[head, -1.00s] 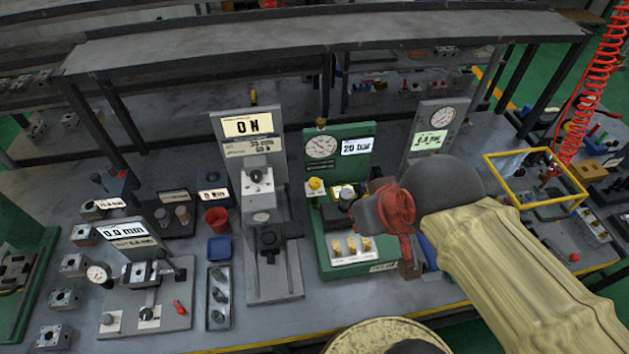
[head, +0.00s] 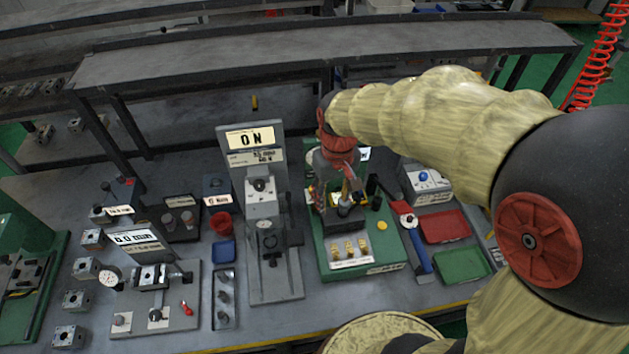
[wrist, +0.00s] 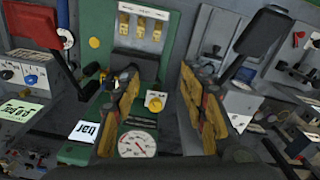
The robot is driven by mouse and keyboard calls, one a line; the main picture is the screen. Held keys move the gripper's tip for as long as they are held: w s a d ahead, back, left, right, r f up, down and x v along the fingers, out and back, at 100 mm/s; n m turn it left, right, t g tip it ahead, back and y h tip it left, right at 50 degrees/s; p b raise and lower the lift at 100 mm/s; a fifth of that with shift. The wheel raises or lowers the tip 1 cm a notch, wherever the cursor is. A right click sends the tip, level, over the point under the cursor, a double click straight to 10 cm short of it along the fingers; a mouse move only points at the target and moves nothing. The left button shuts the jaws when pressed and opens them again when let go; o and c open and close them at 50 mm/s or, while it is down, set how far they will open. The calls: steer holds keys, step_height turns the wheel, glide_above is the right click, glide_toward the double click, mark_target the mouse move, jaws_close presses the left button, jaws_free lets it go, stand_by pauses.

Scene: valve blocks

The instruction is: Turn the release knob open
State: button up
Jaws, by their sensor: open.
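The green test station (head: 382,262) stands mid-bench; it also shows upside down in the wrist view (wrist: 180,47). In the wrist view, a yellow knob (wrist: 155,101) on it lies between my finger lines; I cannot read a release label. My gripper (head: 340,190) hangs over the station's back half and hides that knob in the head view. In the wrist view my gripper (wrist: 152,84) is open, with nothing between its fingers. Contact with the knob is not visible.
The press with the "0 N" display (head: 252,138) stands close on the left. A round gauge (wrist: 137,144) is on the green station's back panel. Red (head: 444,226) and green (head: 458,265) trays lie to the right. A blue-handled tool (head: 418,250) lies beside the station.

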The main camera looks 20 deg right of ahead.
steer(key=w+f+n, duration=0.1)
steer(key=w+f, duration=0.1)
steer(key=w, duration=0.3)
steer(key=w+f+n+p, duration=0.1)
steer(key=w+f+n, duration=0.1)
steer(key=w, duration=0.3)
steer(key=w+f+n, duration=0.2)
steer(key=w, duration=0.3)
steer(key=shift+f, duration=0.25)
steer(key=shift+r+n, duration=0.1)
steer(key=shift+n, duration=0.3)
steer(key=shift+s+n, duration=0.1)
steer(key=shift+n, duration=0.2)
steer(key=shift+f, duration=0.25)
step_height(320, 180, down, 7)
steer(key=shift+f, duration=0.15)
steer(key=c, duration=1.1)
steer(key=shift+c, duration=0.3)
